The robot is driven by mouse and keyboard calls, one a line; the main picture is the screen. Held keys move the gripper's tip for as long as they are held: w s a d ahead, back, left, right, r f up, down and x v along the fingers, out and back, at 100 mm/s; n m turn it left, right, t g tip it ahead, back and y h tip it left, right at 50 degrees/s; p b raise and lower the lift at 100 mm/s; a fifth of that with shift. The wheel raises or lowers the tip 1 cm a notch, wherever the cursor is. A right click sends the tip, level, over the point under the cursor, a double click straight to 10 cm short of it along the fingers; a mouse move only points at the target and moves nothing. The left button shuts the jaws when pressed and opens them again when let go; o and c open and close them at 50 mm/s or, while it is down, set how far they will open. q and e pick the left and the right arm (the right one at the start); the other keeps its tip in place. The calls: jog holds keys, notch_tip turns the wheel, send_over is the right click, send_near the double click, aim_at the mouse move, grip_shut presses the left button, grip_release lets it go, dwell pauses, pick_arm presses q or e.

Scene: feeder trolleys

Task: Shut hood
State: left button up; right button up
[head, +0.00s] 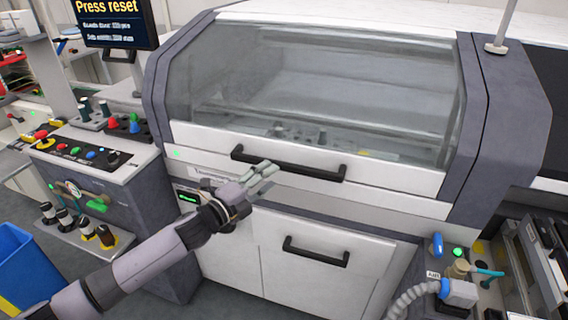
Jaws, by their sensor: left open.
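The hood (310,85) is a large clear window in a grey and white frame on the machine. It looks lowered, with its white lower edge against the machine's front. A black bar handle (290,167) runs along that edge. My left gripper (268,172) is at the left part of this handle, with its pale fingers open just in front of or below the bar. I cannot tell whether the fingers touch the handle. My right gripper is not in view.
A control panel (82,150) with coloured buttons and knobs stands left of the machine. A screen (115,22) above it reads "Press reset". A lower black handle (316,251) is on the cabinet door. A blue bin (22,268) stands at lower left, an air hose (415,292) at lower right.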

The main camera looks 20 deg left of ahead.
aim_at(282, 168)
pick_arm(q)
jog(key=p+x, duration=0.1)
jog(key=x, duration=0.6)
jog(key=shift+s, duration=0.1)
jog(key=shift+c, duration=0.4)
grip_shut()
dwell(0.3)
